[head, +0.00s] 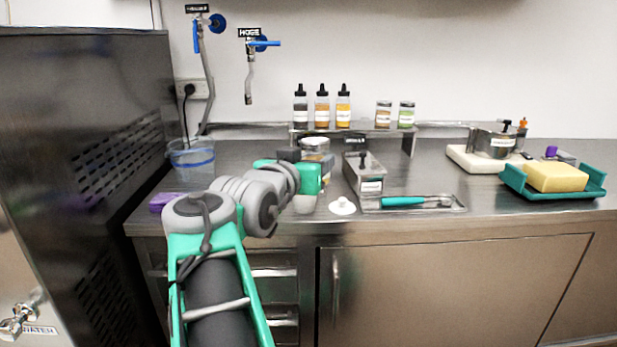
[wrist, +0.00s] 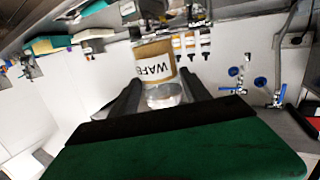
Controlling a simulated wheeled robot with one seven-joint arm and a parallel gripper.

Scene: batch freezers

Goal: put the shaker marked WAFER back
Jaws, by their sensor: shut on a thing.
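The shaker marked WAFER shows in the wrist view (wrist: 156,62), with a tan filling and a white label reading "WAFE", the rest cut off by its curve. My gripper (wrist: 160,84) is shut on it, one dark finger on each side. In the head view the shaker (head: 314,144) shows partly above my gripper (head: 312,165), in front of the raised shelf (head: 376,131); my wrist hides its lower part. Two labelled shakers, one brown (head: 383,114) and one green (head: 406,114), stand on the shelf's right part.
Three dropper bottles (head: 322,107) stand on the shelf's left part, with a bare gap before the brown shaker. A clear tub (head: 190,158) stands left.

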